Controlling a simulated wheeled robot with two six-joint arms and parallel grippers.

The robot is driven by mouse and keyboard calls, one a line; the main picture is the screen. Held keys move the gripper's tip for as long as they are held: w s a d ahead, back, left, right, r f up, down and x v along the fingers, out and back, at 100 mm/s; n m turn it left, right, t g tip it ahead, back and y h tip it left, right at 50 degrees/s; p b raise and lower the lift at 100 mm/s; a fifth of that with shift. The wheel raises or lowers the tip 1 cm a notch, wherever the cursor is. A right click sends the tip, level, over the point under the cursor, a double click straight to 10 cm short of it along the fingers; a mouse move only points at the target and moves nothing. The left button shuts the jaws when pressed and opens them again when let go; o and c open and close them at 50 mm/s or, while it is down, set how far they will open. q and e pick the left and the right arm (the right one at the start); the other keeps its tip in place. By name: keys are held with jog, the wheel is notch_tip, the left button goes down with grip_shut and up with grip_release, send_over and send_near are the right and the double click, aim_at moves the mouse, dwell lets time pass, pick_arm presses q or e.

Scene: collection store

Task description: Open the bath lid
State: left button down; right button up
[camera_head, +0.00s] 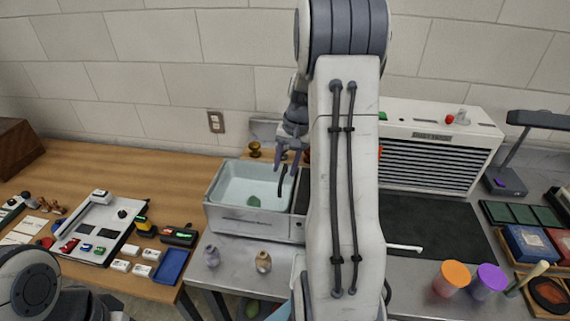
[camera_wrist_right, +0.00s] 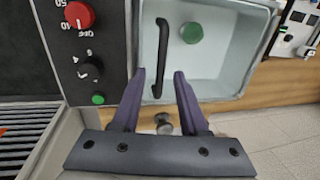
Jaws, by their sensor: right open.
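The bath (camera_head: 215,218) is a grey box with a pale blue basin at the back of the bench. A dark bar handle (camera_head: 281,187) shows over its right part. The wrist view shows the handle (camera_wrist_right: 161,45) and the basin (camera_wrist_right: 225,55), with a green round thing (camera_wrist_right: 190,33) beside the handle. I cannot clearly make out the lid's edges. My right gripper (camera_head: 290,168) is open above the bath. In the wrist view the handle's near end lies between its fingertips (camera_wrist_right: 160,74); contact cannot be told. My left gripper is out of view.
A control panel with a red dial (camera_wrist_right: 79,15) adjoins the bath. A white vented unit (camera_head: 430,150) stands right of my arm. Orange (camera_head: 453,278) and purple (camera_head: 487,282) cups stand at front right. A tray of small items (camera_head: 100,230) lies left. My right arm hides the bench's middle.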

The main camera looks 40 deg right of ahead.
grip_shut()
jog(key=shift+s, duration=0.1)
dwell(1.4)
